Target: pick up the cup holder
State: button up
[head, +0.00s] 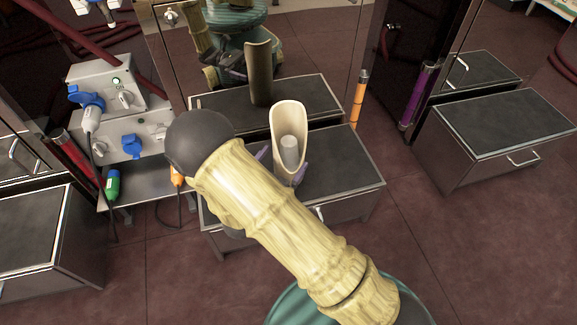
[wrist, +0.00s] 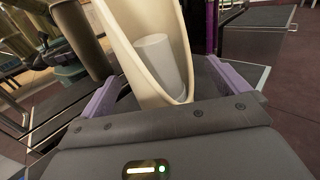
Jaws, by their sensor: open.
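The cup holder (head: 288,117) is a tall cream scoop-shaped shell with an open, slanted front. It stands upright on a dark-topped cabinet, and a plain grey cylinder (head: 290,152), seemingly a cup, is inside it. My gripper (head: 281,166) is low at the holder, mostly hidden behind my bamboo-patterned arm. In the wrist view, the purple fingers of my gripper (wrist: 168,88) are spread, one on each side of the cup holder (wrist: 128,50). A gap shows at the right finger; contact on the left is unclear. The holder's base is partly hidden by the gripper body.
The cabinet (head: 345,172) backs onto a glossy panel that mirrors the holder and me. An orange tube (head: 358,103) stands at its back right corner. Left is a socket unit (head: 105,85) with plugs and cables. Another cabinet (head: 510,125) stands right, with open floor between.

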aim_at(284, 159)
jog(key=w+b, duration=0.1)
jog(key=w+d+b, duration=0.1)
jog(key=w+f+b, duration=0.1)
jog(key=w+b, duration=0.1)
jog(key=shift+d+f, duration=0.1)
jog(key=shift+d, duration=0.2)
jog(key=shift+w+d+r, duration=0.2)
jog(key=shift+w, duration=0.2)
jog(key=c, duration=1.5)
